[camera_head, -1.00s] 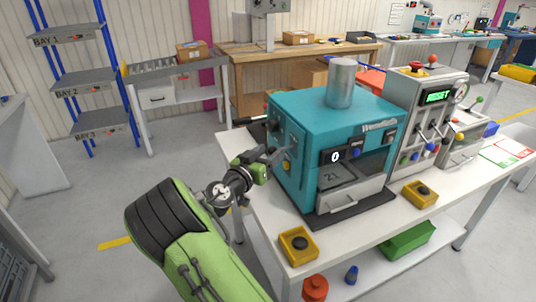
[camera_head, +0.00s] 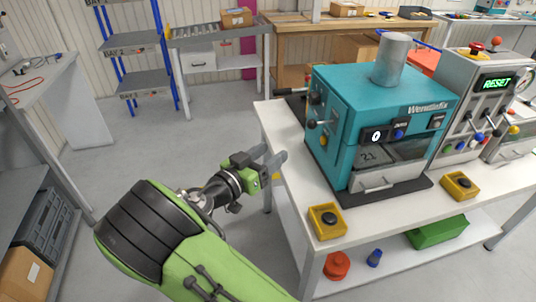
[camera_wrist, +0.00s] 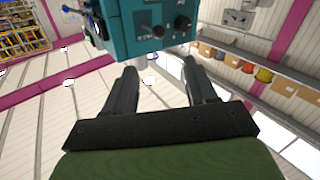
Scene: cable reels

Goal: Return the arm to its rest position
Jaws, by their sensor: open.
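My gripper (camera_head: 273,160) is at the left edge of the white table, beside and apart from the teal machine, with nothing visible between its fingers. In the wrist view my gripper (camera_wrist: 160,88) shows its two dark fingers spread apart and empty. The teal machine (camera_head: 338,130) stands on the table to the right of my gripper, with knobs on its left side and a grey cylinder (camera_head: 391,60) on top. Its side with knobs also shows at the top of the wrist view (camera_wrist: 150,22). My green arm comes in from the bottom of the head view.
The white table (camera_head: 280,120) carries two yellow button boxes, one at its near edge (camera_head: 327,222), and a grey control panel (camera_head: 470,100) reading RESET. Its lower shelf holds a red item and a green box (camera_head: 437,232). Grey shelving (camera_head: 25,190) stands left. Open floor lies between.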

